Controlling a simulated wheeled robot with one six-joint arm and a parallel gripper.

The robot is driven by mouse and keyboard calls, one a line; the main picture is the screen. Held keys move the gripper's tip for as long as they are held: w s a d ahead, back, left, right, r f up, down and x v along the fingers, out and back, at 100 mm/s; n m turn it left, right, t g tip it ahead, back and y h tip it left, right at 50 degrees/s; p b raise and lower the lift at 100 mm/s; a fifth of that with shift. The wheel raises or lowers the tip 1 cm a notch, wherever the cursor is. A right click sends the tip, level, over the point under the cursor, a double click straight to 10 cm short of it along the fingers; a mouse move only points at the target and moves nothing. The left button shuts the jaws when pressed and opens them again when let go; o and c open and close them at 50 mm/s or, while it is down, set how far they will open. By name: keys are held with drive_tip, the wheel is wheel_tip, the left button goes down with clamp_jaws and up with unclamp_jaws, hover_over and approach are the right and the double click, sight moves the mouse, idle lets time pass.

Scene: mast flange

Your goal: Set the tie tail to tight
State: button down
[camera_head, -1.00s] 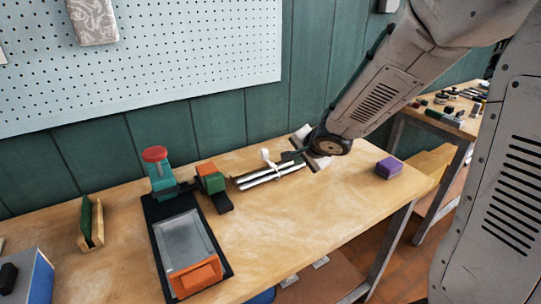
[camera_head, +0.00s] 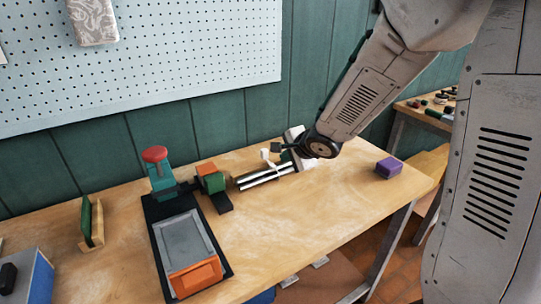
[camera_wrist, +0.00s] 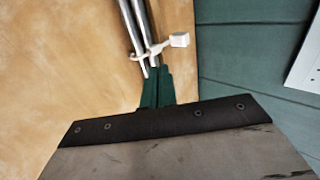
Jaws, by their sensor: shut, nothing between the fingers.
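A bundle of light and dark rods (camera_head: 262,180) lies on the wooden bench, and it also shows in the wrist view (camera_wrist: 131,22). A white tie wraps the bundle. Its tie tail (camera_head: 265,154) ends in a small white block, which stands out to the right of the rods in the wrist view (camera_wrist: 180,40). My gripper (camera_wrist: 158,72) has dark green fingers, shut and empty. The fingertips are at the rods' near end in the wrist view, just below the tie and apart from the white block. Whether they touch the rods I cannot tell.
A purple block (camera_head: 388,168) lies to the right on the bench. Left of the rods are an orange and green block (camera_head: 211,179), a teal device with a red knob (camera_head: 155,155), and a grey tray (camera_head: 184,240). The bench front centre is clear. A green wall stands behind.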

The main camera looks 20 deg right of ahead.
sight(266, 157)
drive_tip(key=x, duration=0.6)
drive_tip(key=shift+w+f, duration=0.25)
drive_tip(key=w, duration=0.3)
drive_tip(key=shift+w+a, duration=0.15)
drive_tip(key=shift+a, duration=0.25)
drive_tip(key=shift+w+a, duration=0.1)
drive_tip(key=shift+w, duration=0.3)
drive_tip(key=w, duration=0.2)
drive_tip(key=w+a, duration=0.1)
drive_tip(key=w, duration=0.1)
drive_tip(key=shift+w, duration=0.3)
drive_tip(key=shift+s, duration=0.1)
